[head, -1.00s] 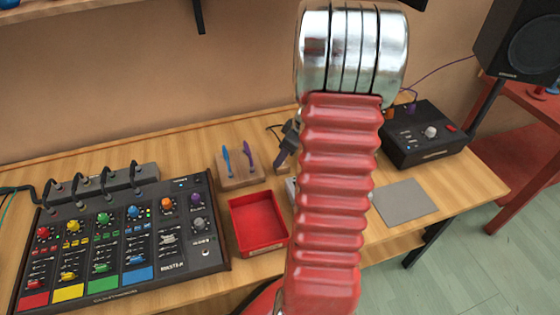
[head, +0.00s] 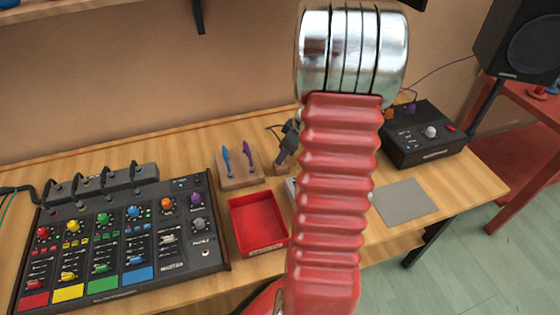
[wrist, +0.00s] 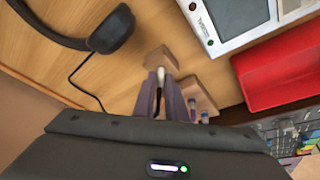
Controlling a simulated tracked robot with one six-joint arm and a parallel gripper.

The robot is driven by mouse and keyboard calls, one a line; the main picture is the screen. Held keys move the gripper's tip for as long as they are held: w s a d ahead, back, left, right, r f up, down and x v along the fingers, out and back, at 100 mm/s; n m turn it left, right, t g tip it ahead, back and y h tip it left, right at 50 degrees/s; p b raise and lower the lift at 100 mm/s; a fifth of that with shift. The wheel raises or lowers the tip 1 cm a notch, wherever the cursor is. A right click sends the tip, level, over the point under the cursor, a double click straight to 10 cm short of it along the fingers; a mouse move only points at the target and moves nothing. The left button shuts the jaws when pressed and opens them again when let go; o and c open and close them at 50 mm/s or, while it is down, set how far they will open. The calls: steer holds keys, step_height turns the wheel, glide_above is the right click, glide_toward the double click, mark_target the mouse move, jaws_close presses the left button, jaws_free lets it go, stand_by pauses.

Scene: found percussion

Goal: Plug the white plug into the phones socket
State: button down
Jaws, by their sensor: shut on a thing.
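The white plug (wrist: 160,76) shows in the wrist view between the two fingers of my gripper (wrist: 164,88), which is shut on it. Its tip end is at a small wooden block (wrist: 160,58); I cannot tell whether it still sits in the block. A black cable runs from the headphones (wrist: 112,30) toward the plug. In the head view my gripper (head: 283,157) is partly hidden behind my arm, just above the same block, and the plug cannot be made out.
A red tray (head: 258,247) lies between the mixer and my arm. A wooden holder (head: 240,181) with blue and purple plugs stands behind it. A black box with knobs (head: 425,138) and a grey pad (head: 404,202) are at the right. Black cables rise from the mixer's back.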

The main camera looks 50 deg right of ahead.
steer(key=shift+r, duration=0.15)
step_height(320, 180, up, 9)
steer(key=shift+r, duration=0.35)
stand_by(0.3)
steer(key=shift+s, duration=0.1)
stand_by(0.5)
